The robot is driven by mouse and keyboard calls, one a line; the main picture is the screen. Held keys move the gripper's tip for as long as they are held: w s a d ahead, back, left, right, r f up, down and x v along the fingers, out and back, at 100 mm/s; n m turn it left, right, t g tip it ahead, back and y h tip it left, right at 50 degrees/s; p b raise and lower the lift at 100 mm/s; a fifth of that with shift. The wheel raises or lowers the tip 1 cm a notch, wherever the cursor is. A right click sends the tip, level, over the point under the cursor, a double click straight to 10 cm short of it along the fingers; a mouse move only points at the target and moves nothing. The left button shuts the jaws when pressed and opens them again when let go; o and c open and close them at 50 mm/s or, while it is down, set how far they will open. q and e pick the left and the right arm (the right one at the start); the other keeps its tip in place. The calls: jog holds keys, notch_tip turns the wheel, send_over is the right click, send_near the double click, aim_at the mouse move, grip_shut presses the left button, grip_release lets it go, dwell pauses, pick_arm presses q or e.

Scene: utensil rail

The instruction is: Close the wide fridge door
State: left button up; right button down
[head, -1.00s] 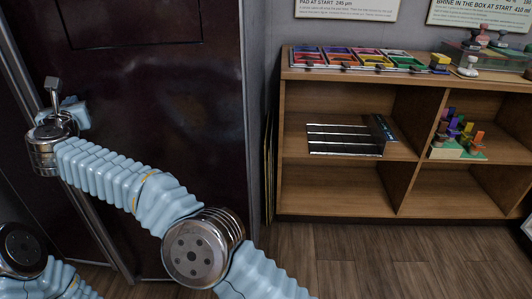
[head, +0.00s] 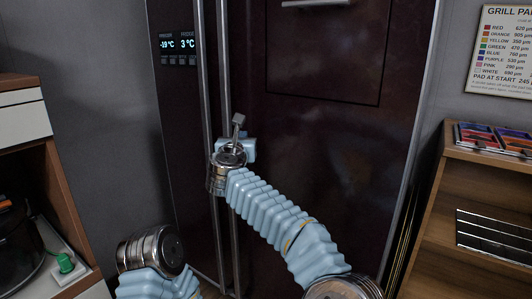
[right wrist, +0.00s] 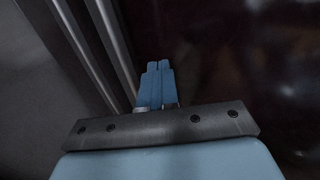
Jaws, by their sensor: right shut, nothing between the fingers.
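The fridge is dark maroon with tall metal handles. Its wide door (head: 315,150) is on the right and its narrow door (head: 178,110), with a lit display, is on the left. The wide door looks shut or nearly shut; I cannot tell whether a small gap remains at the seam. My right gripper (head: 250,149) is in front of the wide door, just right of the handles, its fingertips mostly hidden by the wrist. In the right wrist view its blue fingers (right wrist: 156,80) are together and empty, beside the handle bars (right wrist: 112,50); contact with the door is unclear. My left gripper is out of view.
A wooden shelf unit (head: 470,190) with ink pads on top stands to the right. A wooden cabinet (head: 58,190) with white drawers and a dark pot (head: 18,245) is at the left. Grey wall shows between cabinet and fridge.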

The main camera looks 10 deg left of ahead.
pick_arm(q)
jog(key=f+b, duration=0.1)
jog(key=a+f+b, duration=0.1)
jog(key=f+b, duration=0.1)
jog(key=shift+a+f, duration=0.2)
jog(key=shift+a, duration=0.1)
pick_arm(e)
jog(key=s+a, duration=0.3)
jog(key=s, duration=0.7)
jog(key=shift+a, duration=0.35)
